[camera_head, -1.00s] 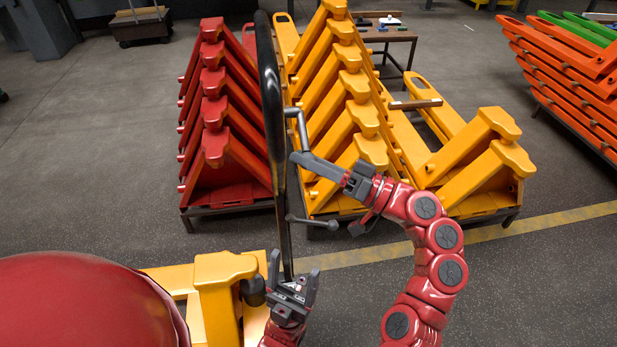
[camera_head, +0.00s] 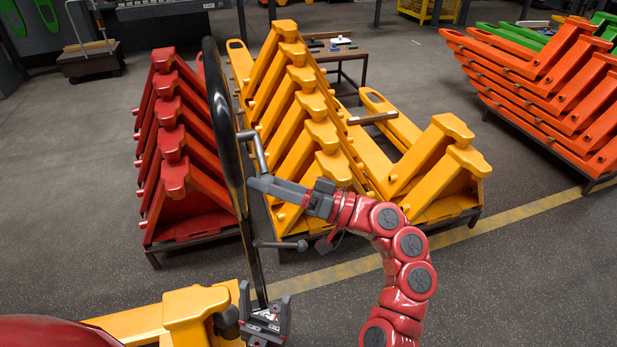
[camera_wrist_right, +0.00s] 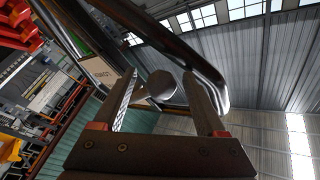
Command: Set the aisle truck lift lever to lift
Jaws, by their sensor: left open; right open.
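The aisle truck is the yellow pallet truck (camera_head: 196,303) at the lower left, with a tall, upright black handle (camera_head: 222,118). A grey bent lift lever (camera_head: 258,150) sticks out from the handle's right side. My right gripper (camera_head: 258,182) is open at the lever's lower end. In the right wrist view, a round grey knob (camera_wrist_right: 161,85) shows between its open fingers (camera_wrist_right: 165,98); contact cannot be told. A pale label (camera_wrist_right: 97,70) shows beside the handle, its text unreadable. My left gripper (camera_head: 268,308) is open and empty near the handle's lower end.
A thin grey rod with a round end (camera_head: 280,244) juts from the handle below my right gripper. Red (camera_head: 176,180) and yellow (camera_head: 318,130) pallet truck stacks stand behind. An orange stack (camera_head: 550,85) stands at the right. Floor at the lower right is clear.

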